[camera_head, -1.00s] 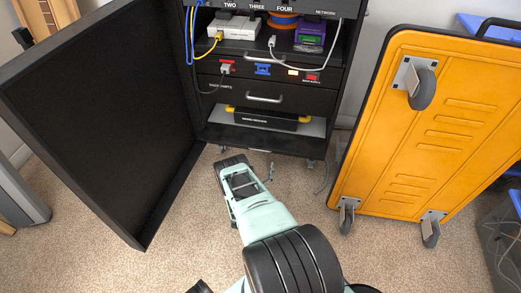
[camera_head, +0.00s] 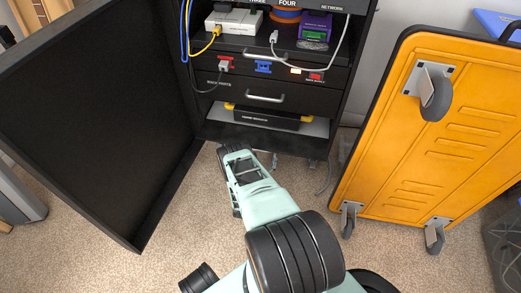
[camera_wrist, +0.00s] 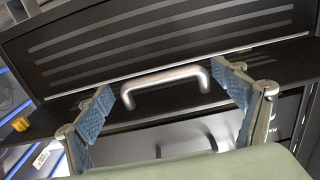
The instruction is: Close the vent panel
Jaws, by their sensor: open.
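The black vent panel (camera_wrist: 175,35), with several pale slots, shows across the top of the wrist view. Its silver bar handle (camera_wrist: 165,80) lies between my fingertips. My gripper (camera_wrist: 163,84) is open, with one blue-padded finger on either side of the handle; I cannot tell whether they touch it. In the head view my gripper (camera_head: 232,150) is low in front of the black cabinet. There the panel (camera_head: 265,140) appears folded outward below the lowest open bay, seen nearly edge-on. Its handle is hidden in that view.
A large black door (camera_head: 95,110) stands open at left. A yellow wheeled panel (camera_head: 430,140) leans at right. A drawer with a silver handle (camera_head: 265,97) is above the bay, which holds a black device with yellow corners (camera_head: 265,117).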

